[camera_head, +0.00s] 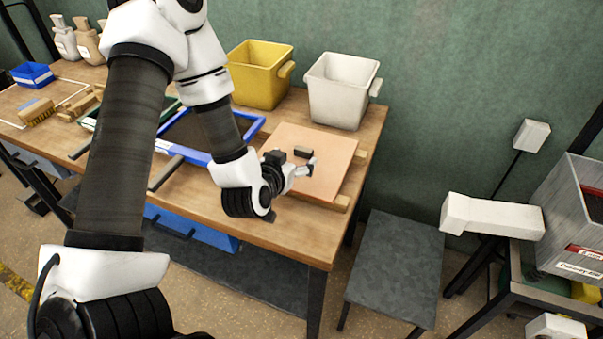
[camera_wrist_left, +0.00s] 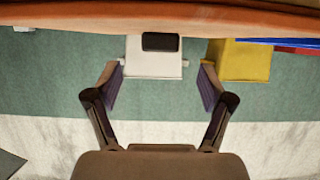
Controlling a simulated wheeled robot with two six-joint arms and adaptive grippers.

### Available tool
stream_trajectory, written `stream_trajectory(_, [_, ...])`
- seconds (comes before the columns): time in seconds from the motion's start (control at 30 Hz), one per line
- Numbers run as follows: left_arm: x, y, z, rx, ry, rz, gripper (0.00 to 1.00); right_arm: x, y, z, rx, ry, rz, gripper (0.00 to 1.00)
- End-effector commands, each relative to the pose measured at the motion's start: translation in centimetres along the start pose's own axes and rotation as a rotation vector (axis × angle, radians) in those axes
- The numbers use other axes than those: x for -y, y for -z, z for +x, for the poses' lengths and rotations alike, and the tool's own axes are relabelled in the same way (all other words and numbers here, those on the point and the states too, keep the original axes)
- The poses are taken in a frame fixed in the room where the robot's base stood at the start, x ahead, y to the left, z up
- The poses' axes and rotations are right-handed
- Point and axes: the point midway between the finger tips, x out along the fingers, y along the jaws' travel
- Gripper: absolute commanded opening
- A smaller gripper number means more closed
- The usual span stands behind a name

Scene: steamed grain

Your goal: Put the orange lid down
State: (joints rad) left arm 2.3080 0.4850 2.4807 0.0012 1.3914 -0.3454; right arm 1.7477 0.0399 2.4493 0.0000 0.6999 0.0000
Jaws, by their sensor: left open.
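The orange lid (camera_head: 326,148) is a flat, pale orange square panel lying at the right end of the wooden workbench, with wooden strips showing at its edge. A small dark handle (camera_head: 303,152) stands on it. My left gripper (camera_head: 309,168) is over the lid, close to the handle. In the left wrist view, the gripper (camera_wrist_left: 160,78) is open with its fingers spread and nothing between them. That view shows the lid's edge (camera_wrist_left: 160,14) along the top and the dark handle (camera_wrist_left: 160,42) ahead of the fingers. My right gripper is not in view.
A white bin (camera_head: 340,95) and a yellow bin (camera_head: 258,85) stand behind the lid. A blue-framed tray (camera_head: 250,127) lies to its left, partly hidden by my arm. A grey stool (camera_head: 395,262) and a grey crate (camera_head: 570,215) are right of the bench.

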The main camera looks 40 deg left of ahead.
Motion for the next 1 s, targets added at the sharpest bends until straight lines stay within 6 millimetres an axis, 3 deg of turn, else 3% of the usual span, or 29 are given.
stream_trajectory(0.47, [0.0,0.2,7.0,0.001,0.000,0.002,0.81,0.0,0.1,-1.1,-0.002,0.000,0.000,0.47])
stream_trajectory(0.7, [0.0,0.1,7.6,0.002,-0.001,0.000,0.81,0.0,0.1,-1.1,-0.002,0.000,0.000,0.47])
stream_trajectory(0.73, [0.0,0.1,7.6,0.002,-0.001,0.000,0.78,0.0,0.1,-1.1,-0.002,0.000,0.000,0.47])
stream_trajectory(0.77, [0.0,0.1,7.6,0.002,0.000,0.000,0.67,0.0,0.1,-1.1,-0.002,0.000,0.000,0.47])
stream_trajectory(0.93, [0.0,0.1,7.6,0.002,-0.001,0.000,0.07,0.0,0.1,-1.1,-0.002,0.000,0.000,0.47])
stream_trajectory(1.0, [0.0,0.1,7.6,0.001,-0.001,0.001,0.00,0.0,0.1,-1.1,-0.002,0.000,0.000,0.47])
